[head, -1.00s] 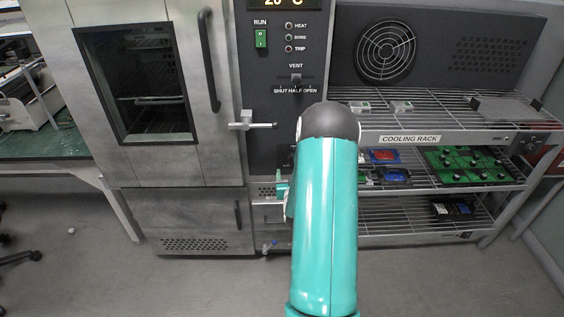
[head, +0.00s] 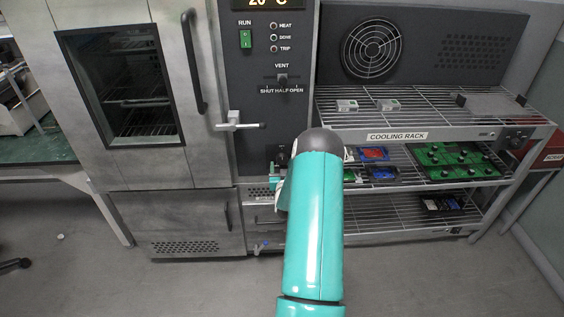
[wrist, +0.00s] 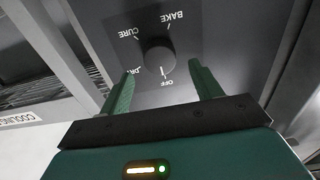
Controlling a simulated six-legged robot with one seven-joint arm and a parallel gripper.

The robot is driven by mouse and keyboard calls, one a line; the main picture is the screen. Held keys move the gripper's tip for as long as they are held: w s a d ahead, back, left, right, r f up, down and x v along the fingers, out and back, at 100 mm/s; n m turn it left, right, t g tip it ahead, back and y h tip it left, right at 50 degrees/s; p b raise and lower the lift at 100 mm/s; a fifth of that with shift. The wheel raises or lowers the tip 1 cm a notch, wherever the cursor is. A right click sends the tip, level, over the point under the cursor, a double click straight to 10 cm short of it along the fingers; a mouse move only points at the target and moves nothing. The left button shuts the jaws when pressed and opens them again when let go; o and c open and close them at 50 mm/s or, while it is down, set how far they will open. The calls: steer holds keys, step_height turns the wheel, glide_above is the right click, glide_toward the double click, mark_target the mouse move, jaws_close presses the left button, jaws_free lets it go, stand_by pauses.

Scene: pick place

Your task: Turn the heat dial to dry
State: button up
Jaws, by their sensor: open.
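The heat dial (wrist: 159,56) is a round black knob on a dark panel in the wrist view. Labels BAKE, CURE, DRY and OFF surround it and appear upside down. A white mark on the knob's edge points at OFF. My gripper (wrist: 163,68) is open, with one green finger on each side of the knob's lower part. I cannot tell whether the fingers touch it. The DRY label is partly covered by the left finger. In the head view my teal arm hides most of my gripper, low on the oven's control panel (head: 262,115).
The oven door has a long handle (head: 193,62), and a latch (head: 240,126) sticks out beside the panel. A cooling rack (head: 440,135) with several boards and small parts stands right of my arm. The grey floor in front is open.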

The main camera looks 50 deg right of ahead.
mark_target(283, 161)
steer(key=shift+x, duration=1.95)
steer(key=c, duration=0.9)
steer(key=shift+c, duration=0.3)
steer(key=shift+m, duration=0.4)
steer(key=m, duration=0.6)
steer(key=shift+s+d, duration=0.1)
steer(key=shift+s, duration=0.05)
steer(key=m, duration=0.6)
steer(key=shift+f+m, duration=0.2)
steer(key=shift+m, duration=0.2)
